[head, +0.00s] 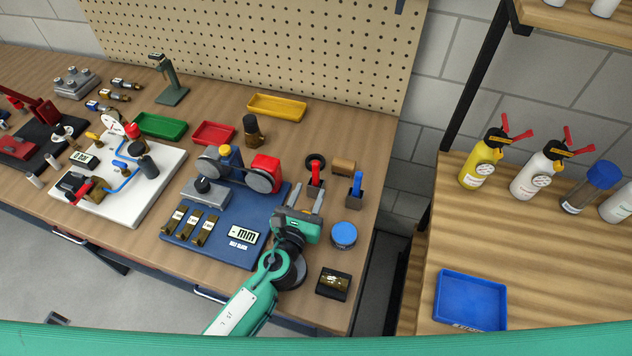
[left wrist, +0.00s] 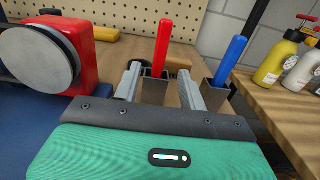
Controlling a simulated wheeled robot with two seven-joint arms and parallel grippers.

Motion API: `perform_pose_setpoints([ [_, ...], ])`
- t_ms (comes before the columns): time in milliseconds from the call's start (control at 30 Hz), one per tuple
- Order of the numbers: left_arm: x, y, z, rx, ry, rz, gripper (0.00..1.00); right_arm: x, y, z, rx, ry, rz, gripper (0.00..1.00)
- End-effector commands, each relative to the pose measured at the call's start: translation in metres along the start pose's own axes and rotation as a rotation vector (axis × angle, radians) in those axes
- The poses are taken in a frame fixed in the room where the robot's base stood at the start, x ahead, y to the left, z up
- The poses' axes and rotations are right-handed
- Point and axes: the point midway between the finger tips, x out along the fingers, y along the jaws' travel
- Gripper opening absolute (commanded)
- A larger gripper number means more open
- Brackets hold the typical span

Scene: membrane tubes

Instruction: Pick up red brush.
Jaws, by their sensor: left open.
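The red brush (head: 315,174) stands upright in a small dark holder (head: 314,189) near the back right of the workbench. In the left wrist view its red handle (left wrist: 162,45) rises from a grey square holder (left wrist: 155,92). My left gripper (head: 307,196) is open and empty, just in front of the brush. In the left wrist view its two fingers (left wrist: 157,78) point toward the holder, one to each side of it. Whether they touch it I cannot tell. The brush's lower end is hidden in the holder.
A blue brush (head: 357,183) stands in its own holder close on the right. A belt machine with a red housing (head: 264,172) is close on the left. A round blue-lidded tin (head: 344,235) and a black ring (head: 316,160) are nearby. The pegboard (head: 270,50) backs the bench.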

Motion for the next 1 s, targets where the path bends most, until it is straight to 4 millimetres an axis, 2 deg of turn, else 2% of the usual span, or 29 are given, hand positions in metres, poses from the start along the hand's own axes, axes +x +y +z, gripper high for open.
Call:
perform_pose_setpoints([
  [267,0.022,0.0,0.003,-0.002,0.0,0.001,0.42,-0.006,0.01,-0.009,0.002,0.012,0.011,0.36],
  [500,0.056,0.0,0.002,-0.002,0.001,0.001,0.42,-0.01,0.012,-0.007,0.002,0.01,0.013,0.36],
  [800,0.063,0.001,0.002,-0.002,0.001,0.0,0.42,-0.01,0.011,-0.006,0.001,0.009,0.012,0.36],
  [833,0.063,0.001,0.002,-0.002,0.001,0.0,0.4,-0.01,0.011,-0.006,0.0,0.009,0.011,0.36],
  [1000,0.063,0.001,0.002,-0.002,0.001,0.001,0.06,-0.01,0.007,-0.006,0.0,0.009,0.008,0.36],
])
